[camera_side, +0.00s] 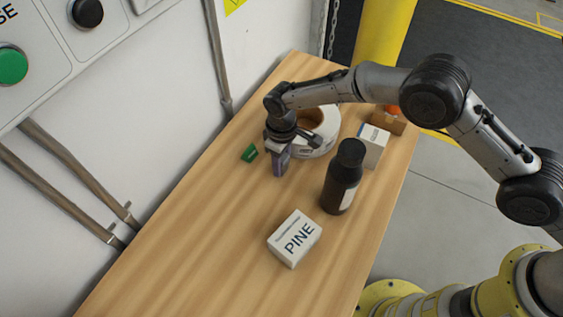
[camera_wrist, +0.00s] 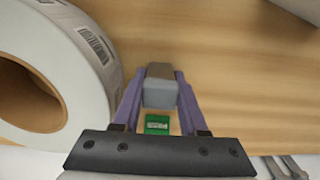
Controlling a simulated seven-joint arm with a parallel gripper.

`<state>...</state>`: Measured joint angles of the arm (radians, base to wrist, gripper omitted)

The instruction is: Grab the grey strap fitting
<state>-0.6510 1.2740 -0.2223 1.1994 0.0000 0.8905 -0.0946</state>
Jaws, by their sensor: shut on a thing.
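The grey strap fitting (camera_wrist: 160,92) is a small grey block, seen in the wrist view between the two purple fingers of my gripper (camera_wrist: 158,100). The fingers are shut on it from both sides. In the side view my gripper (camera_side: 279,162) points down at the table, just left of the white label roll. There the fitting is hidden by the fingers, and I cannot tell whether it touches the table.
A white label roll (camera_side: 325,140) lies close beside my gripper. A green piece (camera_side: 249,153) lies to its left. The near left is clear.

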